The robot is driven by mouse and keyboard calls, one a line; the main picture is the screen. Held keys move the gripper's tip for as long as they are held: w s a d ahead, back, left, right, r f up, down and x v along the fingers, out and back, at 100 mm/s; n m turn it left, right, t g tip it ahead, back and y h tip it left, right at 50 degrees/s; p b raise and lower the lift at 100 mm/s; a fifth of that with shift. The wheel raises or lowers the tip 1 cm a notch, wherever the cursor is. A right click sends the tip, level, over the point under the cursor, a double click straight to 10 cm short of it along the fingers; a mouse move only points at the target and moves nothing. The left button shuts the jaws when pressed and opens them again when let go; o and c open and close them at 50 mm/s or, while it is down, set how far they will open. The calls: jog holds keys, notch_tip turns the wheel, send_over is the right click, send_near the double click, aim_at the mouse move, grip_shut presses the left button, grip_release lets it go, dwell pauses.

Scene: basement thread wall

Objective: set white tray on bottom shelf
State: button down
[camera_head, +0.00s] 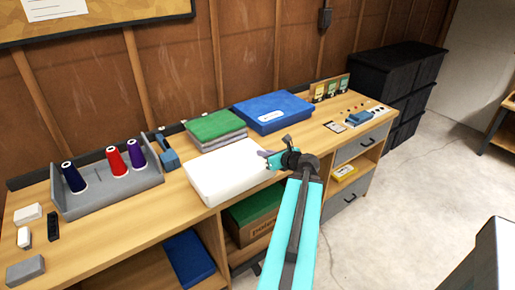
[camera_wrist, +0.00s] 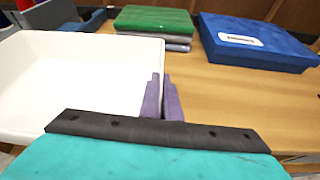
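The white tray (camera_head: 228,172) is on the wooden workbench near its front edge, in front of the green and grey stack. In the wrist view the white tray (camera_wrist: 75,75) fills the left side, its inside empty where it shows. My gripper (camera_head: 270,158) is at the tray's right side. In the wrist view its purple fingers (camera_wrist: 163,98) are close together at the tray's right wall, one on the inner side and one on the outer, apparently shut on it. Open shelf space shows under the bench; its bottom shelf (camera_head: 150,283) is partly cut off.
A blue case (camera_head: 272,112) and a green-topped stack (camera_head: 215,128) stand behind the tray. A grey bin (camera_head: 110,190) holds thread spools at left. Under the bench are a cardboard box (camera_head: 258,229) and a blue item (camera_head: 188,258). Drawers (camera_head: 345,196) are at right.

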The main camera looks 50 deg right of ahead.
jog(key=shift+w+d+f+b, duration=0.15)
jog(key=shift+w+d+b, duration=0.1)
jog(key=shift+b, duration=0.95)
jog(key=shift+w+d+f+p, duration=0.2)
jog(key=shift+w+d+p, duration=0.35)
jog(key=shift+w+d, duration=1.65)
jog(key=shift+w+d+f+p, duration=0.2)
jog(key=shift+w+d+p, duration=0.3)
jog(key=shift+w+d, duration=1.65)
jog(key=shift+w, duration=0.25)
jog(key=shift+w+d, duration=0.1)
jog(key=shift+w, duration=0.05)
jog(key=shift+w+d+f, duration=0.1)
jog(key=shift+f, duration=0.15)
jog(key=shift+f+p, duration=0.35)
jog(key=shift+f, duration=1.3)
jog(key=c, duration=2.4)
grip_release()
jog(key=o, duration=0.4)
